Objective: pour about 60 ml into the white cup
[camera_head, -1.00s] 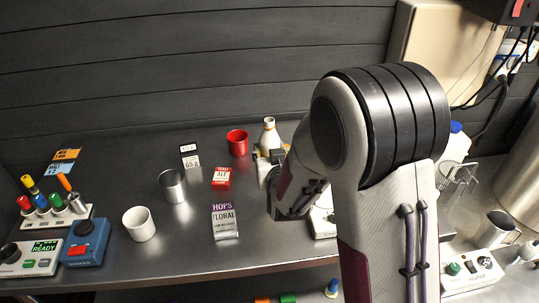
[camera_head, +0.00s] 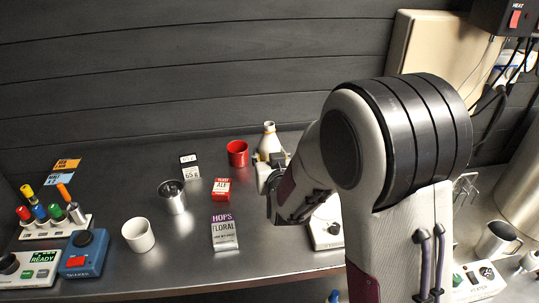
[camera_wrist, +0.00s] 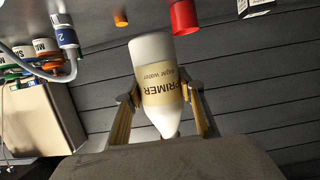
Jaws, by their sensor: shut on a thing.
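The white cup (camera_head: 138,236) stands upright on the dark bench at the left, open at the top. A white bottle (camera_head: 269,137) is at the back middle; its tan label reads "PRIMER" and "sugar water" in the wrist view (camera_wrist: 163,86). My gripper (camera_head: 266,168) is shut on the bottle, with one finger on each side of it in the wrist view (camera_wrist: 160,98). The bottle looks upright, well right of and behind the white cup. My gripper hides its lower part in the head view, so I cannot tell whether its base touches the bench.
A red cup (camera_head: 238,153) stands close left of the bottle. A steel cup (camera_head: 172,196), a red box (camera_head: 221,189), a hops packet (camera_head: 224,232) and a black-and-white box (camera_head: 189,167) stand between bottle and white cup. A blue shaker (camera_head: 84,253) is left of the white cup.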

